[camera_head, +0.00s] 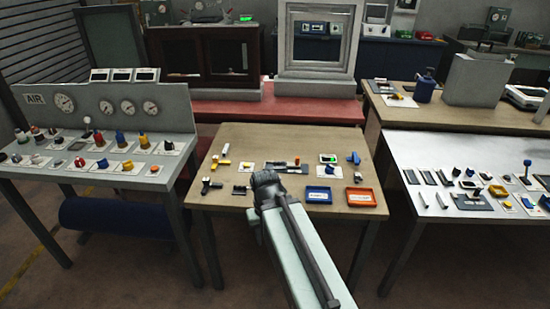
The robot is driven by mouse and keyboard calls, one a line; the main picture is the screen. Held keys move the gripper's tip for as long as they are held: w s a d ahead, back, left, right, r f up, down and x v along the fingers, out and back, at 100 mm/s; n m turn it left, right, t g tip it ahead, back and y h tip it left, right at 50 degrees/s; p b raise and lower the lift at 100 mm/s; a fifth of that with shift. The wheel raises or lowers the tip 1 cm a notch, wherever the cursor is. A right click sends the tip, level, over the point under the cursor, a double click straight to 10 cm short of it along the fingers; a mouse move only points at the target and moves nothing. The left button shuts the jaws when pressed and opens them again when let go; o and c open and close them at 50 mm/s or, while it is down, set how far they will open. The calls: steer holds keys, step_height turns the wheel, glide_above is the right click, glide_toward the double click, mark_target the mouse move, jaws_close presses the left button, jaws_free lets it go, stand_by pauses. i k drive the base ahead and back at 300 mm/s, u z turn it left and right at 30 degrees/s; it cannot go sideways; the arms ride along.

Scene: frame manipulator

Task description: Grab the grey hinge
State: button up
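I cannot single out the grey hinge for certain; the parts are very small in the head view. The wooden table (250,137) in the middle holds small parts on pale cards. A small dark grey piece (240,190) lies near its front, left of my arm. Dark flat pieces (280,167) lie in a row at the table's middle, just beyond the arm's end. My arm reaches up from the bottom, and its dark end, with my gripper (267,182), is over the table's front middle. The fingers cannot be made out, and the arm hides part of the table.
A blue tray (319,194) and an orange tray (361,197) sit right of my arm. A grey gauge panel bench (110,110) stands left. A white table (420,145) with many small parts stands right. A red platform (220,110) lies behind the middle table.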

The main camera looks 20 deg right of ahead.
mark_target(276, 167)
steer(key=u, duration=0.4)
steer(key=i, duration=0.8)
steer(key=u, duration=1.05)
steer(key=k, duration=0.8)
steer(key=u, duration=0.05)
steer(key=i, duration=1.9)
steer(key=z, duration=0.1)
